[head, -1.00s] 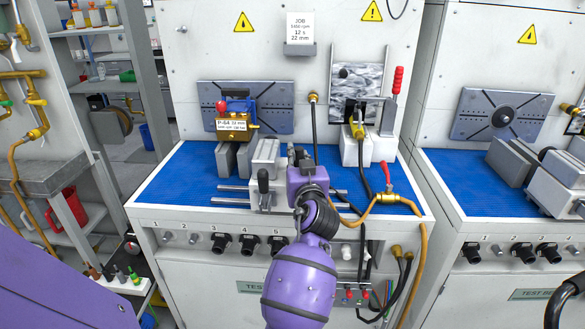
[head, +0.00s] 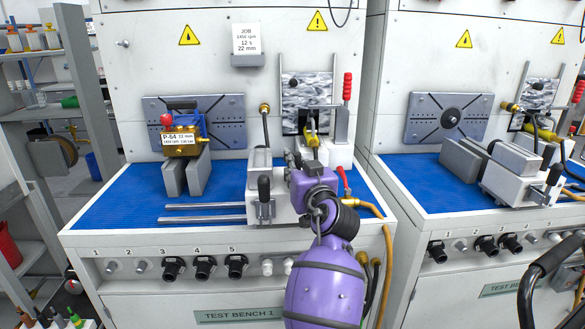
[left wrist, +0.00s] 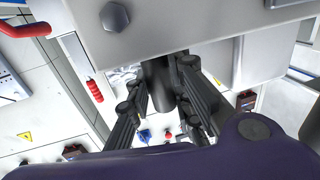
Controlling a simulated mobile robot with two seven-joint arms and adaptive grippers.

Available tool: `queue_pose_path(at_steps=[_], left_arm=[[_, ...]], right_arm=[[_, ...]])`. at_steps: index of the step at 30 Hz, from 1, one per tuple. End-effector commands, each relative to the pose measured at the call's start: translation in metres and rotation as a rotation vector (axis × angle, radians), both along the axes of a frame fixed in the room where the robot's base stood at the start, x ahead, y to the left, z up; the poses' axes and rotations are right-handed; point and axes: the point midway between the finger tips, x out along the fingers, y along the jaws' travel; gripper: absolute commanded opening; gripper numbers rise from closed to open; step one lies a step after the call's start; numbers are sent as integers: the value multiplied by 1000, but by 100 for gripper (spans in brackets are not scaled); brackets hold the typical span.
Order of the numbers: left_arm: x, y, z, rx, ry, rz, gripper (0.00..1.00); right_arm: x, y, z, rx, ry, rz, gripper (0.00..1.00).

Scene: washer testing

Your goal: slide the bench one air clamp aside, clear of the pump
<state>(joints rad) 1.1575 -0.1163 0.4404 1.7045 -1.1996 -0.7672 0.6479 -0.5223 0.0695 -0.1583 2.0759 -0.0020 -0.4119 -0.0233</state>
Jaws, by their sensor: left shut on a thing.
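The air clamp (head: 260,182) is a pale grey block with a black lever, on two metal rails on bench one's blue top. The pump (head: 184,140), blue and brass with a red knob and a P-64 label, sits on grey supports to its left. A clear gap with bare rails lies between them. My left gripper (head: 294,160), on the purple arm, is at the clamp's right side, its fingers partly hidden. In the left wrist view its fingers (left wrist: 162,88) are shut on a black post (left wrist: 156,72) under a grey block (left wrist: 210,22). My right gripper is out of view.
A white block with a hose fitting (head: 338,152) and a red-handled valve (head: 343,180) stand close right of the clamp. An orange hose (head: 388,250) hangs at the bench's right end. The blue mat (head: 120,205) is clear at front left.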

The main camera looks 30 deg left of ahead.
Motion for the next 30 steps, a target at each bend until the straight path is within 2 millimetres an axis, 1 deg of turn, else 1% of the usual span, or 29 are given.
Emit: queue_pose_path(at_steps=[1, 4, 5, 9, 20, 23, 26, 30], left_arm=[[2, -4, 0, -3, -1, -9, 0], [2, -5, 0, -3, -1, -10, 0], [2, -5, 0, -3, -1, -10, 21], [2, -4, 1, -2, -2, -9, 39], [-1, -4, 0, -2, -1, -6, 39], [-8, -12, 0, -4, -2, -8, 39], [-22, -24, -1, -5, -1, -7, 39], [-44, -46, -1, -6, 0, -8, 39]], right_arm=[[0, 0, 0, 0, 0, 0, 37], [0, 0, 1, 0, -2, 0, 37], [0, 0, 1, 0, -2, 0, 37], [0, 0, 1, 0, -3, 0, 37], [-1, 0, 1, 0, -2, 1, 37], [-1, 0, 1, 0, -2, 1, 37], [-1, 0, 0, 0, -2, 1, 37], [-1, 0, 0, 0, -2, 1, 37]])
